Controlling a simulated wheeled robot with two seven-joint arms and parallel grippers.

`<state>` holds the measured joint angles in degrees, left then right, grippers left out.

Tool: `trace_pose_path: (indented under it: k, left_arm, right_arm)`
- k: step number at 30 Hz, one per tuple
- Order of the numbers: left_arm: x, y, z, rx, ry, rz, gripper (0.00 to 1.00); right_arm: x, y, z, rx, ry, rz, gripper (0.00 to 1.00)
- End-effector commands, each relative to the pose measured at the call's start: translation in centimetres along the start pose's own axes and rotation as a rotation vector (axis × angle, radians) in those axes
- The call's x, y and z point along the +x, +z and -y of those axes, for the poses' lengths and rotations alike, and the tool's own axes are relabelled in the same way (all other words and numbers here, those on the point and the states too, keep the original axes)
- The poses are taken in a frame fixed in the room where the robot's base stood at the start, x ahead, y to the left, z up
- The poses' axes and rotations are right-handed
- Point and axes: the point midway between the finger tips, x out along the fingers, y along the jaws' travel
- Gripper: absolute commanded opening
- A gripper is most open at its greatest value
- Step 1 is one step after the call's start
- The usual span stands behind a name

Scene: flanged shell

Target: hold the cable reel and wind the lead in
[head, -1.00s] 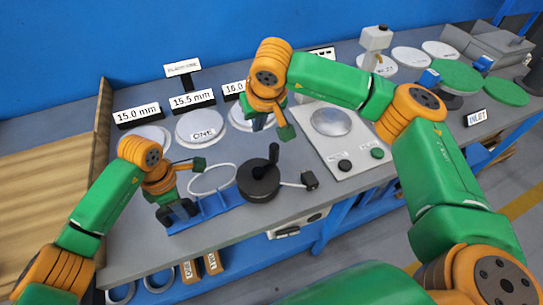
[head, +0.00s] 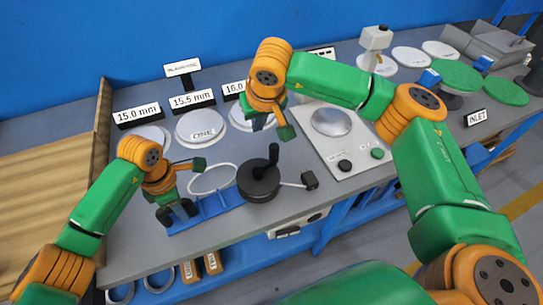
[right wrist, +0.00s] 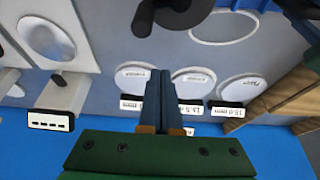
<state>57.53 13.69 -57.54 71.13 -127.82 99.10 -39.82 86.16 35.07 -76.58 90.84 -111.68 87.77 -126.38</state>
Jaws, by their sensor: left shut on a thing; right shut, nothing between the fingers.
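The cable reel (head: 258,184) is a dark round drum lying on the grey bench in the head view, with an upright black crank handle (head: 273,154). A short lead (head: 291,184) runs right from it to a small black plug (head: 310,180). A blue bar (head: 215,203) lies left of the drum. My left gripper (head: 178,213) is shut at the bar's left end, its fingertips partly hidden. My right gripper (head: 262,123) is shut and empty above the bench, behind the reel and apart from it. In the right wrist view, its fingers (right wrist: 160,80) are together and the reel (right wrist: 184,12) shows at the top edge.
White discs (head: 200,127) with size labels (head: 193,102) stand along the back. A white ring (head: 212,179) lies behind the blue bar. A pale panel (head: 345,140) with a round dish and knobs lies right of the reel. A wooden board (head: 103,130) edges the bench at left.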

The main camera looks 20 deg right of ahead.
Motion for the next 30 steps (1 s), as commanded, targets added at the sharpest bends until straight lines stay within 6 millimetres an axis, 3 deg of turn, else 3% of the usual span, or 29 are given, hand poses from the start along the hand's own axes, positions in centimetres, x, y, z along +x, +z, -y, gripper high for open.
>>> trace_pose_path:
  k: [13, 30]
  left_arm:
    - [0.0, 0.0, 0.0, 0.0, 0.0, 0.0, 0.0]
    - [0.0, 0.0, 0.0, 0.0, 0.0, 0.0, 0.0]
  right_arm:
    - [0.1, 0.1, 0.0, 0.0, 0.0, 0.001, 0.0]
    - [4.5, 1.9, 0.0, 0.0, 0.001, 0.002, 0.0]
